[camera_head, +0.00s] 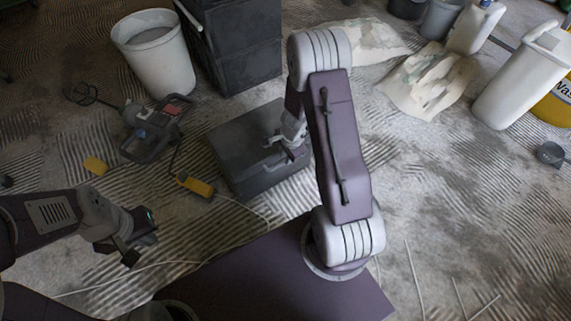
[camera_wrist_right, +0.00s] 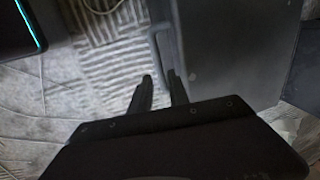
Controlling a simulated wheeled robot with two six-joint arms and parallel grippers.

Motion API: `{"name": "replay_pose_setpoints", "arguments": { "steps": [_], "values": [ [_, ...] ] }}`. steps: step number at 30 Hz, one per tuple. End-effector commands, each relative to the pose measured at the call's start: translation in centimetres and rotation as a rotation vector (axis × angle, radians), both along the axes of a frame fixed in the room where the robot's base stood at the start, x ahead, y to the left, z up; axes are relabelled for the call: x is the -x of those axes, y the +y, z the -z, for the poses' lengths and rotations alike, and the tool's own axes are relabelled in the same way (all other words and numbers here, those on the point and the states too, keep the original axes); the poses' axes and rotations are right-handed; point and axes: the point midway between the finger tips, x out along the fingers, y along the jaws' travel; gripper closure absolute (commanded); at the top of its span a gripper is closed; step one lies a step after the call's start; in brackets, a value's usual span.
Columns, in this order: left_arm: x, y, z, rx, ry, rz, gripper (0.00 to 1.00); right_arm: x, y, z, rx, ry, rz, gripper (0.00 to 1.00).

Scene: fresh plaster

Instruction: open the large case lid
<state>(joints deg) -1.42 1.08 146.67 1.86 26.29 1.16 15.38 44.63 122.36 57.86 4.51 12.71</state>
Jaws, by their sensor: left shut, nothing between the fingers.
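The large case (camera_head: 243,140) is a dark grey box on the floor in the middle of the head view, its lid down. My right gripper (camera_head: 287,152) is at its front side, partly hidden by my arm. In the right wrist view the case (camera_wrist_right: 238,45) fills the right side, with a handle (camera_wrist_right: 158,25) along its edge. The right gripper's fingers (camera_wrist_right: 160,76) are apart, their tips close to the handle's end; I cannot tell whether they touch it. My left gripper (camera_head: 136,256) is shut and empty, well left of the case.
Stacked black boxes (camera_head: 238,45) stand behind the case. Floor right of my arm is mostly clear.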

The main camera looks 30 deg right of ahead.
Motion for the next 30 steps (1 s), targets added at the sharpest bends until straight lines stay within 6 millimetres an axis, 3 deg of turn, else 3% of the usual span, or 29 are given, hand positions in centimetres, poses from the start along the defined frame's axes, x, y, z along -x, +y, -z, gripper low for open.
{"name": "replay_pose_setpoints", "arguments": {
  "steps": [1, 5, 11, 14, 30],
  "values": [
    [0.0, 0.0, 1.6, 0.000, 0.000, 0.000, 1.00, -0.1, 0.0, 1.9, -0.001, 0.002, 0.000, 0.78],
    [0.0, 0.0, 2.3, 0.000, 0.000, 0.000, 1.00, -0.5, 0.0, 3.0, 0.000, 0.000, -0.001, 0.78],
    [0.0, 0.0, 2.0, 0.000, 0.000, 0.000, 1.00, -0.6, 0.0, 2.8, 0.000, 0.000, 0.000, 0.78],
    [0.0, 0.0, 2.0, 0.000, 0.000, 0.000, 1.00, -0.5, 0.0, 2.8, 0.000, 0.000, 0.000, 1.00],
    [0.0, 0.0, 2.0, 0.000, 0.000, 0.000, 1.00, -0.5, 0.1, 2.8, 0.000, 0.000, 0.000, 1.00]
  ]
}}
